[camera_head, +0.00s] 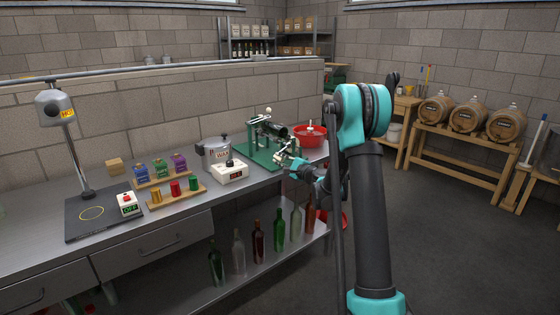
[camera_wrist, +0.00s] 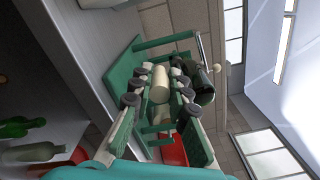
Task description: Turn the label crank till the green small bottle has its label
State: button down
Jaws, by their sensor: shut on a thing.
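The green labelling machine (camera_head: 262,150) stands at the far right end of the steel bench, and its frame (camera_wrist: 122,68) fills the middle of the wrist view. A dark green bottle (camera_head: 275,130) lies on its side in it; the bottle (camera_wrist: 207,88) is partly behind my fingers in the wrist view. No label can be made out on its visible side. My gripper (camera_head: 287,160) is at the machine's near side. In the wrist view my gripper (camera_wrist: 161,84) is shut on a cream cylindrical crank handle (camera_wrist: 160,90). The crank's arm is mostly hidden.
A red bowl (camera_head: 312,136) sits close to the machine's right. A wax pot (camera_head: 216,152) and white control box (camera_head: 232,172) stand to its left. Several bottles (camera_head: 279,229) stand on the shelf below. Barrels (camera_head: 468,115) rest on a rack; the floor between is clear.

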jog(key=c, duration=1.5)
grip_release()
jog(key=shift+o, duration=0.2)
jog(key=v, duration=1.2)
